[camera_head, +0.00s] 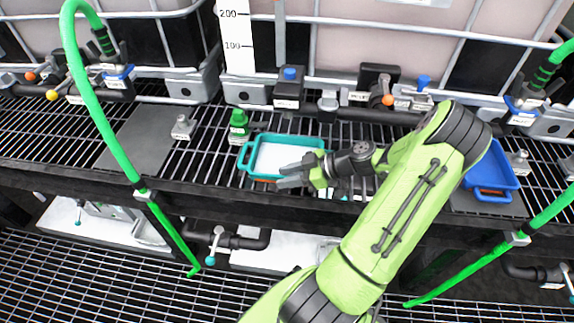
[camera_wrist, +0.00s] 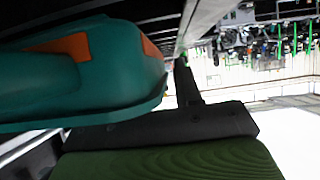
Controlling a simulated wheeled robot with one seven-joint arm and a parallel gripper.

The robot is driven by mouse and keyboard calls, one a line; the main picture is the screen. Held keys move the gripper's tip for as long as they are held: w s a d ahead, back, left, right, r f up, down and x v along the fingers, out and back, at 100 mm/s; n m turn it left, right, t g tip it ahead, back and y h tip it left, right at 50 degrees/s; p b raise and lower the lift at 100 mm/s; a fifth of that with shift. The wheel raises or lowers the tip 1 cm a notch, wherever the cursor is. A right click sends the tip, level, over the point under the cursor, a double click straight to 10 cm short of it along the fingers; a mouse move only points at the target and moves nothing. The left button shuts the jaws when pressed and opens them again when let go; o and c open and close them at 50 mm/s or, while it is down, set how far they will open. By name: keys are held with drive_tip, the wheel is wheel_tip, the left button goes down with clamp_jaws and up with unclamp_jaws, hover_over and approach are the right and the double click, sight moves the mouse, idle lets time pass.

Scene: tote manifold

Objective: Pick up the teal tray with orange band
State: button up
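The teal tray with orange band (camera_head: 246,163) sits on the black grid shelf, with a pale inside and a handle at each end. My gripper (camera_head: 285,176) is at its near right side, its two grey fingers apart and pointing left over the near rim. Whether they touch the rim is hard to tell. In the wrist view the teal tray (camera_wrist: 115,65) fills the upper left very close up, with orange patches on its wall. A dark and green part lies just below it. My gripper hides part of the tray's near right side.
A blue tray (camera_head: 503,160) sits on a grey mat at the right. Valves and fittings line the shelf's back, and green hoses (camera_head: 97,110) hang in front.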

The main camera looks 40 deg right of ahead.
clamp_jaws()
drive_tip(key=shift+w+r, duration=0.1)
drive_tip(key=shift+r, duration=0.05)
idle(0.4)
